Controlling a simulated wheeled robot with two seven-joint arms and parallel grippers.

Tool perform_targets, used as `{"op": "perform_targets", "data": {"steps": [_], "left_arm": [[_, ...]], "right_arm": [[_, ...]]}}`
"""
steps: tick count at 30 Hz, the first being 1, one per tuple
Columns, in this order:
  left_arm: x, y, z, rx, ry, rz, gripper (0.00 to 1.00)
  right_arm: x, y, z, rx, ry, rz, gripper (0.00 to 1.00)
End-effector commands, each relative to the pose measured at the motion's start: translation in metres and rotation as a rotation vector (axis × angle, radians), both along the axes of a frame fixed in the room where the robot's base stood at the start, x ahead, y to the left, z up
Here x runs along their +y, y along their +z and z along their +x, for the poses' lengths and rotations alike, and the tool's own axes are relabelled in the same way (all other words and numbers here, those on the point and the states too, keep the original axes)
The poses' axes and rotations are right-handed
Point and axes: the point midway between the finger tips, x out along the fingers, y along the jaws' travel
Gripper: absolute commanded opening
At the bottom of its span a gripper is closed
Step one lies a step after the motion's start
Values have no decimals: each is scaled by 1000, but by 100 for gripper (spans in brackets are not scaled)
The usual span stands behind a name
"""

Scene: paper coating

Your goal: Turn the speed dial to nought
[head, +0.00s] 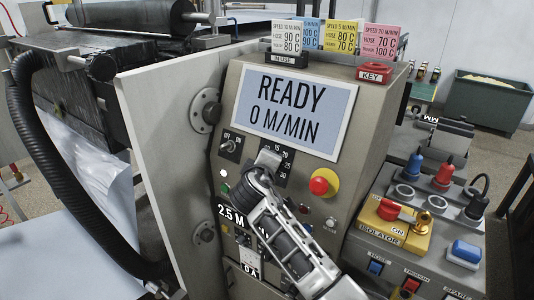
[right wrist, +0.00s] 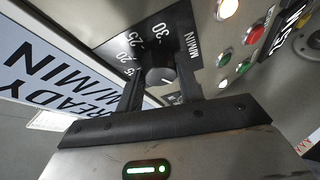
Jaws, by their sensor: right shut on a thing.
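The speed dial (right wrist: 160,75) is a round grey knob on a black scale plate (right wrist: 150,42) with white numbers, 20, 25 and 30 among them. In the right wrist view my right gripper (right wrist: 160,88) has one finger on each side of the knob and is shut on it. In the head view the right gripper (head: 262,172) reaches the panel just below the display and covers much of the scale; 15 and 20 show beside it. Where the pointer stands cannot be told. The display (head: 292,110) reads READY 0 M/MIN. My left gripper is not in view.
A red emergency button (head: 319,186) on yellow sits right of the dial, and an OFF/ON switch (head: 231,146) left of it. A red key block (head: 374,72) and coloured speed cards (head: 341,38) stand on top. An isolator box (head: 394,228) is at the right.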

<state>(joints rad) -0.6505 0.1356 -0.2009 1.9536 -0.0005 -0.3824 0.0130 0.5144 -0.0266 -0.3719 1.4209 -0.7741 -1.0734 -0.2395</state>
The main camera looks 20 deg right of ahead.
Motion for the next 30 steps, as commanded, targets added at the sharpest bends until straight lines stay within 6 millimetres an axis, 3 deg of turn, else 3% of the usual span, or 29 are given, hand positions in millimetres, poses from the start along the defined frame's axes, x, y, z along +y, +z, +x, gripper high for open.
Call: {"op": "perform_targets", "data": {"steps": [9,26,27,29,30], "left_arm": [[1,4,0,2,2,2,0],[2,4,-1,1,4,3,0],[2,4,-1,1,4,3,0],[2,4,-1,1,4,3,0],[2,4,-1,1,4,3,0]], "right_arm": [[0,1,1,95,55,-74,14],[0,1,0,117,67,-91,14],[0,1,0,117,67,-91,42],[0,1,0,117,67,-91,59],[0,1,0,117,67,-91,59]]}}
